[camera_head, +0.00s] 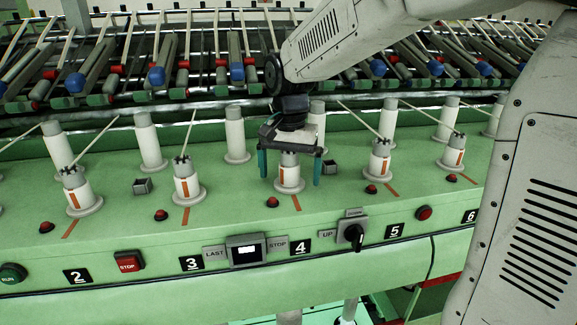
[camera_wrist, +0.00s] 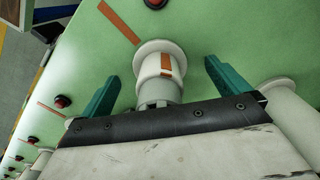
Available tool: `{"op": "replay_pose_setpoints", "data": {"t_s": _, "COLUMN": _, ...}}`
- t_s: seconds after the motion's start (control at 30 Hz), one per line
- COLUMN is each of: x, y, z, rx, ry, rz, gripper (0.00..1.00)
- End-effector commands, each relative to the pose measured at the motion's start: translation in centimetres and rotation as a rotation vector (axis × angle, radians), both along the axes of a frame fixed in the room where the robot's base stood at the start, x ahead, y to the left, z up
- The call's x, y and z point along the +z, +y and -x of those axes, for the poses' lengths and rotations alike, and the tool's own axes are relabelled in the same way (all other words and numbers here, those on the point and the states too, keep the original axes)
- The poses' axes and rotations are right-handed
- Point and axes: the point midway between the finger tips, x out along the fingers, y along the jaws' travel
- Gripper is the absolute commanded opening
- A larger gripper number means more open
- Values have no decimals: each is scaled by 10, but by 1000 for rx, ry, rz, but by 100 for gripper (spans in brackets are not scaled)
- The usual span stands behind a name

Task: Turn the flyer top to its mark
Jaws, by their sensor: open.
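The white flyer top (camera_head: 289,178) with a grey cap stands upright behind the number 4 label, and an orange stripe runs down its side. It also shows in the wrist view (camera_wrist: 152,78), with its orange stripe (camera_wrist: 166,64). Its mark is an orange line on the green deck (camera_head: 296,202), seen in the wrist view (camera_wrist: 119,20) up and left of the stripe; the two are not in line. My gripper (camera_head: 289,178) is open, pointing down, with one teal finger on each side of the flyer top and a gap at both sides. The gripper body hides part of the cap.
Similar flyer tops stand at both sides, such as one behind label 3 (camera_head: 187,184) and one behind label 5 (camera_head: 378,162). Plain white bobbins (camera_head: 236,135) stand behind. Red buttons (camera_head: 272,202), a small display (camera_head: 247,250) and a black switch (camera_head: 353,234) sit in front.

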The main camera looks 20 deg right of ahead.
Motion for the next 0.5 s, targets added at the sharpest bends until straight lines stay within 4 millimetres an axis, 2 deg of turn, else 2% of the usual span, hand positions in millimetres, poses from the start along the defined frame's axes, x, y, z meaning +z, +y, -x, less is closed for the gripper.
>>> {"op": "replay_pose_setpoints", "data": {"t_s": 0.1, "x": 0, "y": 0, "z": 0, "rx": 0, "ry": 0, "rz": 0, "gripper": 100}}
{"op": "replay_pose_setpoints", "data": {"t_s": 0.13, "x": 0, "y": 0, "z": 0, "rx": 0, "ry": 0, "rz": 0, "gripper": 97}}
{"op": "replay_pose_setpoints", "data": {"t_s": 0.4, "x": 0, "y": 0, "z": 0, "rx": 0, "ry": 0, "rz": 0, "gripper": 22}}
{"op": "replay_pose_setpoints", "data": {"t_s": 0.5, "x": 0, "y": 0, "z": 0, "rx": 1, "ry": -1, "rz": -1, "gripper": 21}}
